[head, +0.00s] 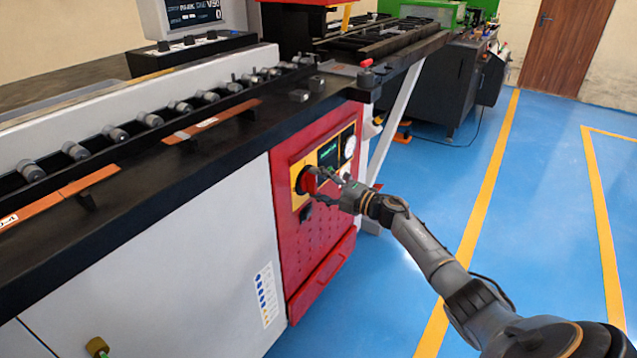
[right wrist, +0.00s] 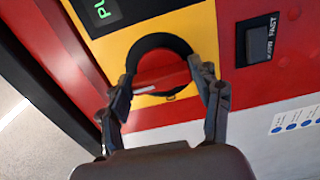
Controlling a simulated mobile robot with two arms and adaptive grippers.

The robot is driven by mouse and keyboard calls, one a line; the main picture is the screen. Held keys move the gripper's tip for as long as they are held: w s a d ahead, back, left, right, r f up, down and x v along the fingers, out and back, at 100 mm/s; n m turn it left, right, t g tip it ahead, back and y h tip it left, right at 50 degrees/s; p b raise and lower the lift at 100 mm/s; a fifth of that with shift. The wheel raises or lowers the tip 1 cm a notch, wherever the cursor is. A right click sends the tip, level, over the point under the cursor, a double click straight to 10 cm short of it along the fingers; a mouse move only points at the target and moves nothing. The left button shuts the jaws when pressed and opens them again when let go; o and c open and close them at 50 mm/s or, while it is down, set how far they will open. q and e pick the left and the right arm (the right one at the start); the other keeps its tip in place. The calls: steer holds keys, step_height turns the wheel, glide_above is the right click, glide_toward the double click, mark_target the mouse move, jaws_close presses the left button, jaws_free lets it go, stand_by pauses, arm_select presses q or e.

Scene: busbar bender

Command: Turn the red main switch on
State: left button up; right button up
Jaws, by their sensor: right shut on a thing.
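The red main switch (head: 307,180) sits on a yellow plate on the red front panel of the machine. In the right wrist view its red handle (right wrist: 162,76) lies across a black round base. My right gripper (head: 318,184) is at the switch, and in the right wrist view its two fingers (right wrist: 160,88) stand on either side of the handle, shut on it. The fingers cover part of the black base. My left gripper is not in view.
A small green-lit display (head: 328,152) and a round gauge (head: 348,148) are beside the switch. A black fast/slow rocker switch (right wrist: 258,42) is on the same panel. A dark worktop edge (head: 200,165) juts above. The blue floor (head: 420,180) at right is open.

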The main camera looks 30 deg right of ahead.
stand_by(0.3)
steer(key=o, duration=1.2)
steer(key=shift+c, duration=0.2)
steer(key=shift+s, duration=0.15)
steer(key=shift+s+d+f, duration=0.1)
steer(key=shift+s+d, duration=0.1)
steer(key=shift+s, duration=0.1)
steer(key=v, duration=1.1)
